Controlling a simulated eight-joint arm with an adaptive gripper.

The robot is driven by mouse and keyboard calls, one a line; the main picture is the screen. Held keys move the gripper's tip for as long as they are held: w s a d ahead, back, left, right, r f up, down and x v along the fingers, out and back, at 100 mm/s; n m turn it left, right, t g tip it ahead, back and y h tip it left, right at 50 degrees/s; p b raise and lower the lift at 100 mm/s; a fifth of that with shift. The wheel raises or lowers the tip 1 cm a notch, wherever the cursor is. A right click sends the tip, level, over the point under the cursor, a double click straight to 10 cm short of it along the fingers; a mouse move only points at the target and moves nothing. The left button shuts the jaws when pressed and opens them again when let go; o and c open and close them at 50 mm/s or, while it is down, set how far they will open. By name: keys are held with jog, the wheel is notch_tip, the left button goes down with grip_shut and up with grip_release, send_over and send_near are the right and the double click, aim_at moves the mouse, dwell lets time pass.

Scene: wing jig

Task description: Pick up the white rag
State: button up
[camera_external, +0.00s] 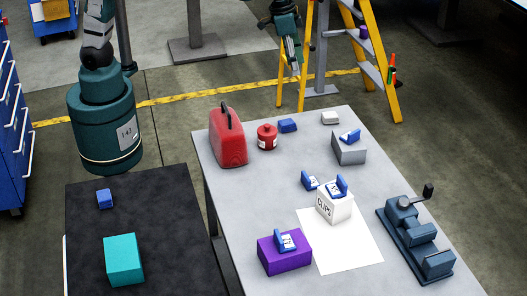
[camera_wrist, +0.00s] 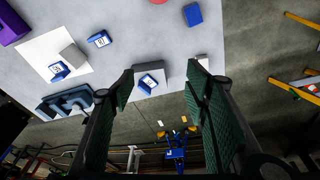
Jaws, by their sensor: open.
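The white rag (camera_external: 330,118) looks like a small folded white block, lying at the far end of the grey table in the external view. In the wrist view a pale piece that seems to be the rag (camera_wrist: 203,60) shows at the table's edge, partly hidden behind the right finger. My gripper (camera_external: 292,65) hangs above and beyond the table's far edge, apart from the rag. In the wrist view my gripper (camera_wrist: 161,78) is open, its two green fingers wide apart with nothing held between them.
A blue folded piece (camera_external: 287,125), a red can (camera_external: 267,140) and a red jerrycan (camera_external: 229,140) stand left of the rag. A grey box (camera_external: 348,152) with a blue clamp is nearer the camera. A yellow ladder (camera_external: 382,75) stands behind the table.

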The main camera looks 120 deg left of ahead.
jog(key=w+a+f+n+g+b, duration=0.1)
jog(key=w+a+f, duration=0.5)
jog(key=a+f, duration=0.5)
jog(key=n+g+b, duration=0.1)
jog(key=n, duration=0.1)
send_over(334, 113)
jog(key=shift+h, duration=0.4)
jog(key=f, duration=1.2)
jog(key=shift+d+f, duration=0.25)
jog(key=shift+f, duration=0.15)
jog(key=shift+a+f, duration=0.35)
jog(key=shift+f, duration=0.15)
jog(key=shift+f, duration=0.1)
jog(key=shift+f, duration=1.2)
jog(key=shift+f, duration=0.1)
jog(key=shift+f, duration=2.5)
